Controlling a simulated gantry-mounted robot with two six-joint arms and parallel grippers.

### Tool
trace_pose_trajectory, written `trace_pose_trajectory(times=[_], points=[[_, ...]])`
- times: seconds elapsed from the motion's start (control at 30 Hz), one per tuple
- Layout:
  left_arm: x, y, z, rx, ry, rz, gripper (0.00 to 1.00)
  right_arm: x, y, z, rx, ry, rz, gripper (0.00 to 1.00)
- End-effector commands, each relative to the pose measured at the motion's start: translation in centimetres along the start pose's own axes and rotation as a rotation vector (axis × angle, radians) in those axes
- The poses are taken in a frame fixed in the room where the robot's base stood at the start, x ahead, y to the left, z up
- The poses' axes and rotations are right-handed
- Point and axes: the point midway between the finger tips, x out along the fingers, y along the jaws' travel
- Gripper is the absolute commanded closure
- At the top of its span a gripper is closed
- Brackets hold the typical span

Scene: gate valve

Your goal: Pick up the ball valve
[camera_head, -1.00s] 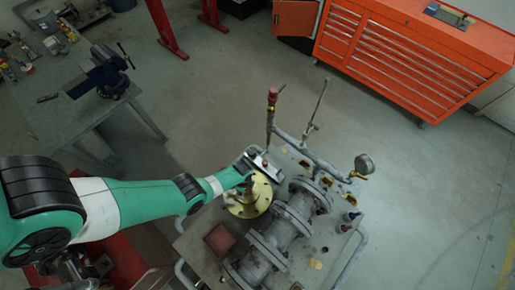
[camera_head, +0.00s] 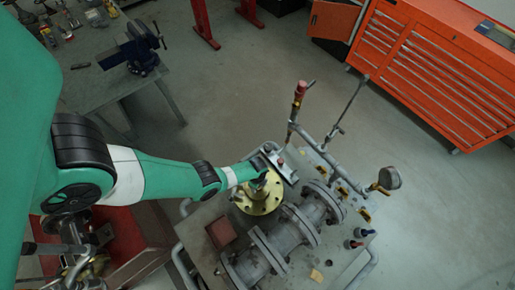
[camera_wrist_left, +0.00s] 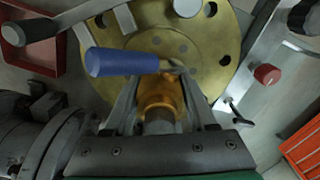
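The ball valve has a brass body (camera_wrist_left: 160,97) and a blue lever handle (camera_wrist_left: 122,62) in the left wrist view. The handle points left across a yellow round flange (camera_wrist_left: 205,70). My left gripper (camera_wrist_left: 162,88) has one finger on each side of the brass body, and both appear to touch it. In the head view my left gripper (camera_head: 262,180) is over the yellow flange (camera_head: 257,203) on the pipe rig; the valve is mostly hidden there. Whether the valve rests on the flange or is just above it cannot be told. My right gripper is in neither view.
Large grey pipes (camera_head: 290,235) lie right of the flange. A tall red-topped rod (camera_head: 298,95) and a pressure gauge (camera_head: 389,178) stand beyond. A rust-red tray (camera_head: 221,233) sits left of the pipes. An orange tool cabinet (camera_head: 430,75) stands behind; the floor between is clear.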

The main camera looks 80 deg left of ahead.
Motion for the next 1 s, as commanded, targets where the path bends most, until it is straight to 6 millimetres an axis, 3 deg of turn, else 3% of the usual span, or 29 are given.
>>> trace_pose_trajectory(times=[0.03, 0.3, 0.77, 1.0], points=[[0.0, 0.0, 0.0, 0.0, 0.0, 0.0, 0.54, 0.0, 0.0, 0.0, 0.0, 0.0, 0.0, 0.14], [0.0, 0.0, 0.0, 0.0, 0.0, 0.0, 1.0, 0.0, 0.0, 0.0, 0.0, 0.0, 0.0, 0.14], [-0.1, 0.0, 0.0, 0.0, 0.0, -0.001, 1.0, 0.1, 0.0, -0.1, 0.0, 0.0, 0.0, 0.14], [-1.6, -0.1, -0.1, 0.003, 0.0, -0.001, 1.0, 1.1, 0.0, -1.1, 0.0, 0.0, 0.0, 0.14]])
